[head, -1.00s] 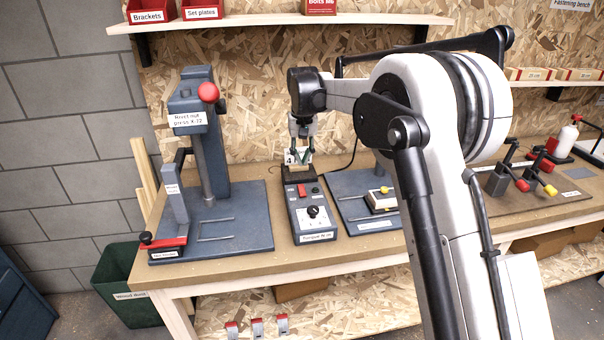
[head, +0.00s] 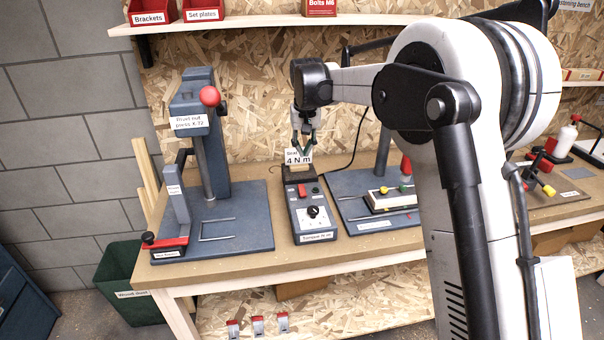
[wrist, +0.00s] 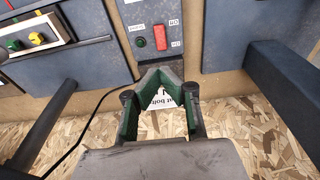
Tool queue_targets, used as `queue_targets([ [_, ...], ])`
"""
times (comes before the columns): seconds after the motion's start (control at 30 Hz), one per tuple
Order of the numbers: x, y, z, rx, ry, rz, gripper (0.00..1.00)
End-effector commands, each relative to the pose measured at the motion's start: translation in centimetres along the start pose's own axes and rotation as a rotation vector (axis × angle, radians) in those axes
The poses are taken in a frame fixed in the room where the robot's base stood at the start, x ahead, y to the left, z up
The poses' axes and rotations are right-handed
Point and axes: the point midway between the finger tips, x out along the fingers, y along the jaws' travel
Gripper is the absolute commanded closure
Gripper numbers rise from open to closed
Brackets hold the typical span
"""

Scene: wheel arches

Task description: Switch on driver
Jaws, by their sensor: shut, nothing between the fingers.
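The driver's grey control box (head: 313,213) stands on the bench, with a red switch (head: 302,190) near its back end and a black dial (head: 313,212) in front. In the wrist view the red rocker switch (wrist: 160,37) is at top centre, beside a small green round part (wrist: 139,42). My gripper (head: 303,156) is above the back of the box, in front of a "4 N m" sign (head: 298,157). In the wrist view my gripper (wrist: 161,70) is shut and empty, its tips short of the switch in the picture. Contact with the box cannot be told.
A rivet nut press (head: 205,160) with a red knob stands left of the box. A black cable (head: 345,160) runs behind. A shelf (head: 250,22) with red bins is above.

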Motion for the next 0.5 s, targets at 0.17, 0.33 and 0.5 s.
queue_targets([
  [0.17, 0.0, 0.1, 0.0, 0.0, 0.009, 0.0, 1.0],
  [0.33, 0.1, 0.0, 0.0, 0.0, 0.009, 0.0, 1.0],
  [0.5, 1.2, 0.0, 0.0, 0.0, 0.008, 0.0, 1.0],
])
